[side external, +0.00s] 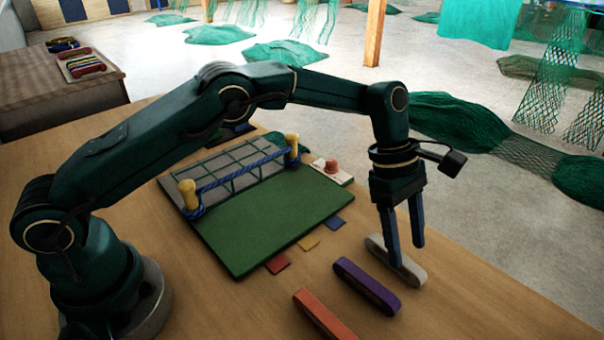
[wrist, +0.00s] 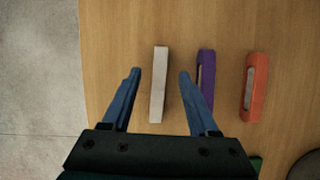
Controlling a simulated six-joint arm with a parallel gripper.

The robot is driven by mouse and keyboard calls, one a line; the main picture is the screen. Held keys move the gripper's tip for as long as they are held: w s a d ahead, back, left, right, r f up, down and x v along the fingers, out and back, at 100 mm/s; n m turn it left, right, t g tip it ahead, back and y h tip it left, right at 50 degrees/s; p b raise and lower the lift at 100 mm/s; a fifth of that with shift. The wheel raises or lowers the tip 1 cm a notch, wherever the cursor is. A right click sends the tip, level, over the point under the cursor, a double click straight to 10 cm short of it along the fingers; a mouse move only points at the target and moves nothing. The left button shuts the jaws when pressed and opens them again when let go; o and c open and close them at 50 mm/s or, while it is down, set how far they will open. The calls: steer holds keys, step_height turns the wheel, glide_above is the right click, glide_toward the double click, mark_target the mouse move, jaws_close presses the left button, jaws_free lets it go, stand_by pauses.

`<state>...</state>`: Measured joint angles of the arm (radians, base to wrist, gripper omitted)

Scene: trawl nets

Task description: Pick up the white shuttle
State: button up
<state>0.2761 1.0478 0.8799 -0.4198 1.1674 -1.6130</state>
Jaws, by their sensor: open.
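The white shuttle (side external: 408,270) is a pale, narrow, rounded bar lying flat on the wooden table, below my gripper in the side view. In the wrist view the white shuttle (wrist: 159,85) lies lengthwise between my two blue fingers. My gripper (side external: 405,255) points down and is open, with its fingertips close to the shuttle; it holds nothing. In the wrist view my gripper (wrist: 160,74) has one finger on each side of the shuttle, with a gap on both sides. The side view does not clearly show the fingertips' height above the table.
A purple shuttle (side external: 366,286) lies close beside the white one, near my right finger in the wrist view. An orange-red shuttle (side external: 325,315) lies beyond it. A green board (side external: 270,220) with a net frame, coloured tabs and a red-knobbed block (side external: 332,171) stand behind.

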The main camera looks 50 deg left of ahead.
steer(key=shift+x, duration=1.45)
jaws_close()
steer(key=shift+r, duration=0.1)
